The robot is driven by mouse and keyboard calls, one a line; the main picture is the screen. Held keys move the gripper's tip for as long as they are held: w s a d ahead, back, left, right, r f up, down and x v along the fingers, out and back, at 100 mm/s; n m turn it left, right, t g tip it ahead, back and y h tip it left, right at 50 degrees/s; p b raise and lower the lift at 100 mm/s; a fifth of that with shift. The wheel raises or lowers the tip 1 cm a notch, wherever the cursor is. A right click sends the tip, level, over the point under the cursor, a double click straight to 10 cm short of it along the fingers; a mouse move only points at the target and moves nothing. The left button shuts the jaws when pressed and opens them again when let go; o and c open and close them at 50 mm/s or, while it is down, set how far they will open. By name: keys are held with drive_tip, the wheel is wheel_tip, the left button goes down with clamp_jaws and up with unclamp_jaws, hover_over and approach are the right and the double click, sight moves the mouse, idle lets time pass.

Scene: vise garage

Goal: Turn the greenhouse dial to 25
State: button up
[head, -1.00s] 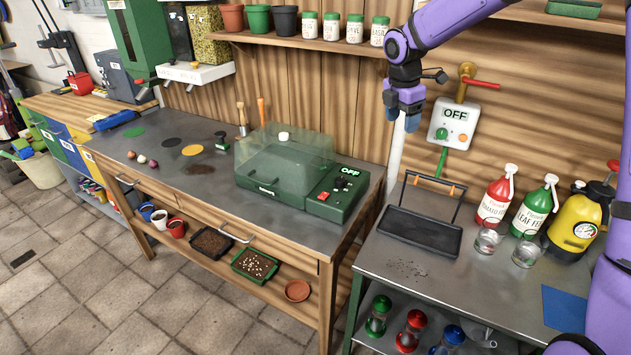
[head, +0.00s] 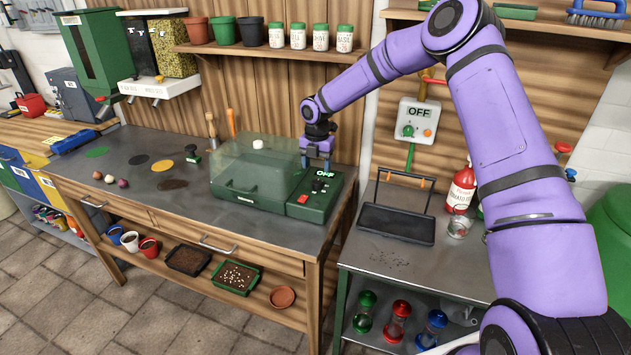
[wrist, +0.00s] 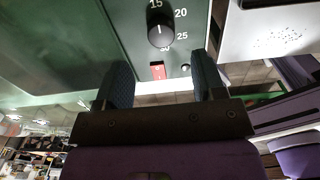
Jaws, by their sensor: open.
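The greenhouse (head: 240,197) is a green box with a clear lid on the left bench, its lid down. Its right-hand panel reads OFF and carries a black dial (head: 318,185) and a red switch (head: 303,198). In the wrist view the dial (wrist: 160,30) is a round black knob with 15, 20 and 25 printed around it; which number its pale mark faces is unclear. My gripper (head: 318,163) hangs just above and behind the dial. In the wrist view its fingers (wrist: 163,78) are apart and empty, with the dial beyond them, not between them.
A wall box (head: 416,121) reading OFF hangs to the right. A black tray (head: 395,222) with a raised handle and a red bottle (head: 461,190) stand on the right bench. Pots and jars line the shelf above (head: 262,48). The left bench is mostly clear in front.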

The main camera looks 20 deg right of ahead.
sight(317, 181)
drive_tip(key=shift+d+f, duration=0.1)
drive_tip(key=shift+f, duration=3.05)
drive_tip(key=c, duration=0.9)
